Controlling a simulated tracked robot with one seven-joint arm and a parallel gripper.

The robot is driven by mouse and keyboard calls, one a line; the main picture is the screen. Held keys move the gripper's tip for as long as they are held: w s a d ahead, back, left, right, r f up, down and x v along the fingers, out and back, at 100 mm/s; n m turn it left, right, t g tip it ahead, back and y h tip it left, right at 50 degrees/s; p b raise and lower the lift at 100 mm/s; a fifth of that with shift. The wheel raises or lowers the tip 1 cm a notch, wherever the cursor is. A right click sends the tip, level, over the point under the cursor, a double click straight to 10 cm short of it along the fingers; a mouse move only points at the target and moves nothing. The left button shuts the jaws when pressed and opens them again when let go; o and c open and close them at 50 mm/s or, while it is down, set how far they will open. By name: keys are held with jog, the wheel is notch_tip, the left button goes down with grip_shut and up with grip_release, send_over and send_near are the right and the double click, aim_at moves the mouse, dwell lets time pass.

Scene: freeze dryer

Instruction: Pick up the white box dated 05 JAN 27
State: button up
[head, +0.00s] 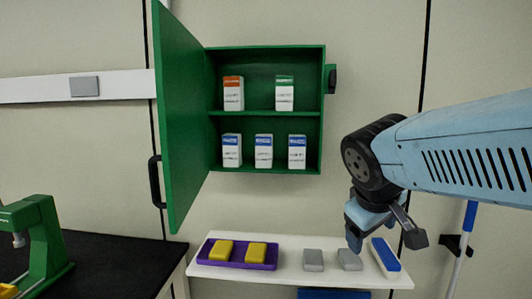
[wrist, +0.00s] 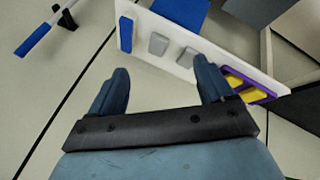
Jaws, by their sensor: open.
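Several white boxes stand upright in the open green cabinet (head: 266,113) in the head view. On the upper shelf are an orange-topped box (head: 233,95) and a green-topped box (head: 284,95). On the lower shelf are three blue-topped boxes, at left (head: 232,152), middle (head: 264,153) and right (head: 297,153). The dates are too small to read, so I cannot tell which is 05 JAN 27. My gripper (head: 384,238) is open and empty, right of and below the cabinet, over the shelf's right end. The wrist view shows its two fingers apart (wrist: 161,72) and no boxes.
The cabinet door (head: 181,115) is swung open to the left. Below, a white shelf (head: 290,275) holds a purple tray (head: 206,250) with yellow blocks, two grey blocks (head: 313,260) and a blue-and-white item (head: 385,256). A green machine (head: 42,240) stands on the dark bench at left.

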jog(key=w+r+n+t+h, duration=0.2)
jog(key=w+r+n+h, duration=0.15)
jog(key=w+n, duration=0.3)
jog(key=n+t+y, duration=0.4)
jog(key=n+t, duration=0.6)
jog(key=n, duration=1.4)
send_near(265, 142)
jog(key=f, duration=0.1)
jog(key=shift+m+h, duration=0.25)
jog(key=w, duration=0.4)
jog(key=w+d, duration=0.1)
jog(key=w, duration=0.8)
jog(key=shift+w+d+f, duration=0.1)
jog(key=shift+w+d, duration=0.3)
jog(key=c, duration=1)
